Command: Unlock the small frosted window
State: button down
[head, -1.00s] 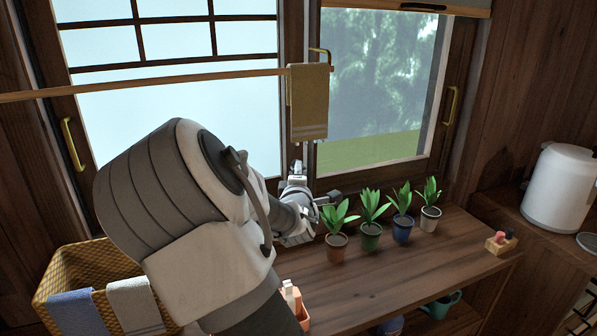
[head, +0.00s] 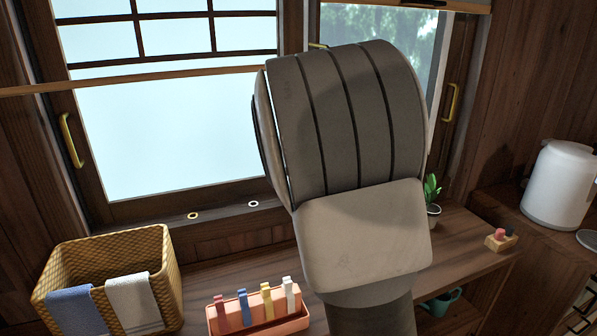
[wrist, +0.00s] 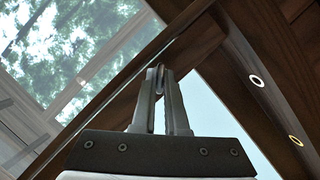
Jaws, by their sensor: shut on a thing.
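The left window (head: 180,140) has pale, milky panes in a dark wooden frame, with a brass handle (head: 72,140) on its left stile. The right window (head: 345,28) shows trees and is mostly behind my arm. In the wrist view, my gripper (wrist: 160,72) is at the dark wooden frame (wrist: 135,87) between the tree-side pane (wrist: 75,45) and the pale pane (wrist: 212,105). Its fingers are nearly together on a small dark piece at the tips, which looks like a window lock but is mostly hidden. In the head view my arm hides the gripper and this piece.
Two small rings (head: 193,215) (head: 253,203) lie on the sill. A wicker basket with cloths (head: 160,250) and an orange tray of pegs (head: 262,322) stand at lower left.

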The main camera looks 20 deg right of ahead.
jog(key=m+y+p, duration=0.1)
jog(key=m+p, duration=0.1)
jog(key=p, duration=0.1)
jog(key=m+y+p, duration=0.1)
jog(key=m+p, duration=0.1)
jog(key=m+y+p, duration=0.1)
jog(key=y+p, duration=0.1)
jog(key=p, duration=0.1)
jog(key=shift+d+r+m+g+p, duration=0.25)
jog(key=shift+m+g+p, duration=0.05)
jog(key=shift+m+p, duration=0.1)
jog(key=shift+f, duration=0.15)
jog(key=c, duration=0.9)
grip_release()
jog(key=shift+c, duration=0.2)
jog(key=shift+d, duration=0.15)
jog(key=shift+s, duration=0.2)
